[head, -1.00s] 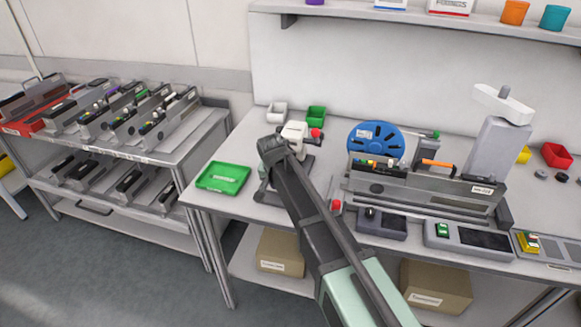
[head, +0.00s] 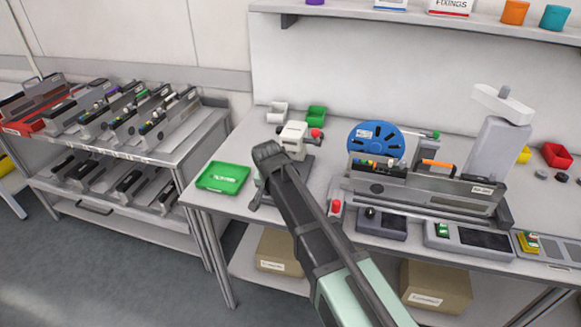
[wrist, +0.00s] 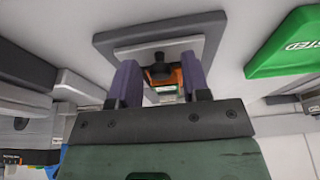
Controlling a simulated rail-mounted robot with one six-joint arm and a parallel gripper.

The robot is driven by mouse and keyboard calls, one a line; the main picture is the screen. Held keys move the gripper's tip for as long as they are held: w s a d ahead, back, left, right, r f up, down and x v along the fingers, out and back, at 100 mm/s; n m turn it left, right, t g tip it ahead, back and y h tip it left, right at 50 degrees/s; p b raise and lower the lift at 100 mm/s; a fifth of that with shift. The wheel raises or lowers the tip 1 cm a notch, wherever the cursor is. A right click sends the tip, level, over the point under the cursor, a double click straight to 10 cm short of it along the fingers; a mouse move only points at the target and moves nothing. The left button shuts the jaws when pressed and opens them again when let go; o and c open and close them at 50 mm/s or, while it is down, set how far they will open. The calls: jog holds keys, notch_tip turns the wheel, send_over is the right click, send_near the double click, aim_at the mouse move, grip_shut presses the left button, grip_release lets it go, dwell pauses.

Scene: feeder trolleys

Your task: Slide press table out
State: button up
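The bench press (head: 293,138) has a white head with a red knob on its right and a dark base. It stands on the bench just behind the end of my arm, which hides part of its front. In the wrist view a light grey plate (wrist: 129,51) lies on a wider dark grey plate (wrist: 112,38), seemingly the press table and base. A black knob (wrist: 158,71) with an orange part behind it shows between my fingers. My gripper (wrist: 158,82) is open, one purple-grey finger on each side of the knob. I cannot tell whether either finger touches it.
A green tray (head: 222,177) lies left of the press, close to my gripper. A red-buttoned box (head: 336,208), a feeder on a fixture (head: 425,185) and a blue reel (head: 376,139) stand to the right. A feeder trolley (head: 125,135) stands left.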

dwell(0.5)
notch_tip(320, 180, up, 7)
jog(key=w+p, duration=0.2)
jog(key=p, duration=0.5)
jog(key=shift+d, duration=0.25)
